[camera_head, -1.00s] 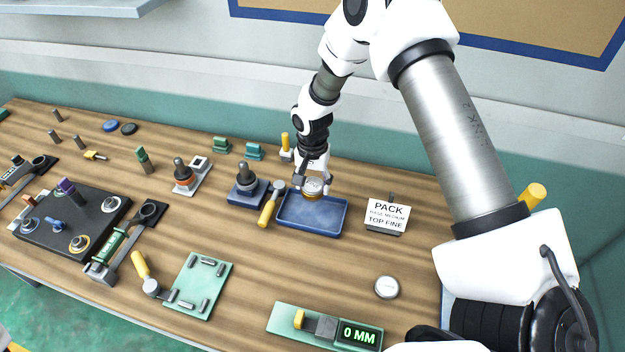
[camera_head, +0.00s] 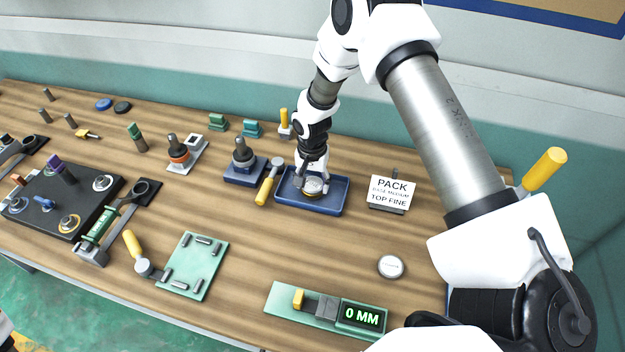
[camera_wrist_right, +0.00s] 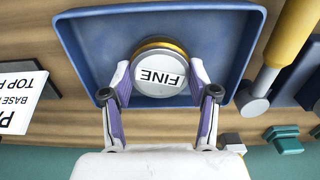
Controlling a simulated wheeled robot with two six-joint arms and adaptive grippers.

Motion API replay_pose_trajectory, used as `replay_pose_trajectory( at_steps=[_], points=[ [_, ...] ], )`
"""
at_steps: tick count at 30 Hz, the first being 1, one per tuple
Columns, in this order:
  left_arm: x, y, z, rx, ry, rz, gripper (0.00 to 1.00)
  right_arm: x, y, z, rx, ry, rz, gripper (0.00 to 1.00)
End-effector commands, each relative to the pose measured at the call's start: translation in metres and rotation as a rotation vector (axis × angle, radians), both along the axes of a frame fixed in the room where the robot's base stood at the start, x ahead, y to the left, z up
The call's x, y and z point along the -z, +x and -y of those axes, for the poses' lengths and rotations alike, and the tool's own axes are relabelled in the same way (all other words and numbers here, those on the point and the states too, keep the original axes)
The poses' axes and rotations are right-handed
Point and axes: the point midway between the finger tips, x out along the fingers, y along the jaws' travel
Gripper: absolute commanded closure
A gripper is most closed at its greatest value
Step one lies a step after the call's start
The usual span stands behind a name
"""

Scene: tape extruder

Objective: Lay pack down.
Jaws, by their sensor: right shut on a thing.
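The pack (camera_head: 316,187) is a round stack with a pale top and gold-coloured rim. In the right wrist view its top (camera_wrist_right: 160,76) reads FINE. My right gripper (camera_head: 313,180) is shut on it from both sides, and the fingers also show in the right wrist view (camera_wrist_right: 160,88). The pack is level, within the walls of the blue tray (camera_head: 337,207). I cannot tell whether its underside touches the tray floor. My left gripper is not in view.
A PACK sign (camera_head: 391,192) reading BASE MEDIUM, TOP FINE stands right of the tray. A yellow-handled tool (camera_head: 268,183) lies close to its left. A white-topped disc (camera_head: 391,266) and a 0 MM gauge (camera_head: 325,311) sit nearer the front.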

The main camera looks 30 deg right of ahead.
Motion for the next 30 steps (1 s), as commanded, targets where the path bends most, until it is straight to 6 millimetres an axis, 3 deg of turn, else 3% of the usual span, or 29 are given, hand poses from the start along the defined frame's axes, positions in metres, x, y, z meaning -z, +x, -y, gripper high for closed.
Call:
replay_pose_trajectory(
  at_steps=[3, 4, 6, 19, 23, 30],
  points=[
    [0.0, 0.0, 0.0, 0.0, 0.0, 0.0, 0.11, 0.0, 0.0, 0.0, 0.0, 0.0, 0.0, 0.96],
    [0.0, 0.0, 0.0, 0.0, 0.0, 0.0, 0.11, -0.001, 0.0, 0.0, 0.0, 0.0, 0.0, 0.37],
    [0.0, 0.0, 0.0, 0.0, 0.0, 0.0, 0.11, -0.001, 0.0, 0.0, 0.0, 0.0, 0.0, 0.12],
    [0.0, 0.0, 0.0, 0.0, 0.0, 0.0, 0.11, -0.009, 0.001, 0.0, 0.0, 0.001, 0.002, 0.11],
    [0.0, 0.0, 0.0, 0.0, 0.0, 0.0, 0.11, -0.034, 0.001, 0.0, 0.001, 0.001, 0.004, 0.11],
    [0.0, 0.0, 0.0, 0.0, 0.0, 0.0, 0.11, -0.094, 0.002, -0.001, 0.001, 0.001, 0.004, 0.11]
  ],
)
